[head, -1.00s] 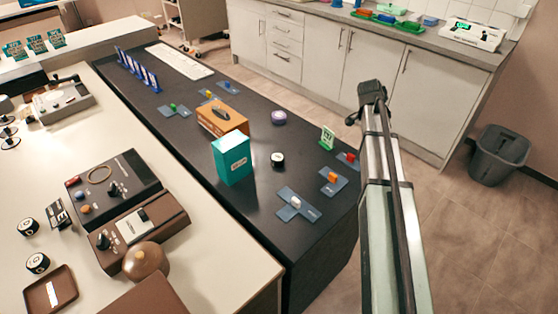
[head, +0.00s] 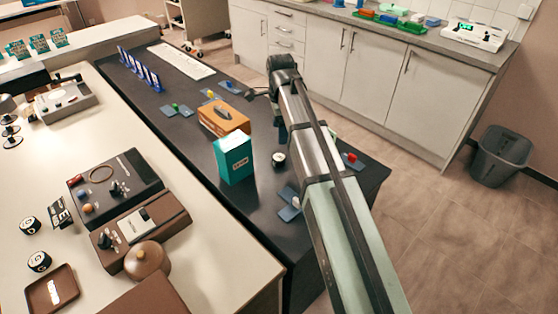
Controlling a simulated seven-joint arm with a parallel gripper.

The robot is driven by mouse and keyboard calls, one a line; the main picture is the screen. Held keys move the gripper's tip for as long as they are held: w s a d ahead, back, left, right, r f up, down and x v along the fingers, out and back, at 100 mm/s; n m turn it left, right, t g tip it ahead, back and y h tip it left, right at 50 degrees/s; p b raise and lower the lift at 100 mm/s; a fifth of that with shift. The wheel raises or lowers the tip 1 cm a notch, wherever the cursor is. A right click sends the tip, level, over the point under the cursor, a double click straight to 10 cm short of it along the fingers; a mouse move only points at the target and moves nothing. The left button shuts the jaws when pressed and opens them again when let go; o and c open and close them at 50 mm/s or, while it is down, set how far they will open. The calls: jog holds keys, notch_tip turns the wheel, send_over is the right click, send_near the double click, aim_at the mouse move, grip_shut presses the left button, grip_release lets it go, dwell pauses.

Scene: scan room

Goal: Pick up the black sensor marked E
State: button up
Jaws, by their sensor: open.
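A small black round sensor with a white top (head: 279,159) lies on the dark counter, close to the left side of my arm. Two similar black round pieces with white marked tops, one (head: 30,225) above the other (head: 39,261), lie on the cream counter at the left. I cannot read any of their letters, so I cannot tell which one is E. My gripper (head: 258,93) shows small and dark at the far end of my arm, above the dark counter's far side. It is open, apart from the sensors, with nothing visible in it.
A teal box (head: 234,159) and an orange-brown box (head: 223,118) stand on the dark counter (head: 215,190). Blue cards with coloured pieces lie around them. Brown control units (head: 150,232) and a brown tray (head: 52,290) occupy the cream counter. A grey bin (head: 500,155) stands right.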

send_over(279, 157)
jog(key=f, duration=0.7)
jog(key=shift+s+d, duration=0.2)
jog(key=shift+s, duration=0.05)
jog(key=shift+w+a+f, duration=0.1)
jog(key=shift+w+f, duration=0.05)
jog(key=shift+f, duration=1.15)
jog(key=shift+w+a+f, duration=0.1)
jog(key=shift+w+f, duration=0.05)
jog(key=shift+f, duration=1.15)
jog(key=c, duration=1.2)
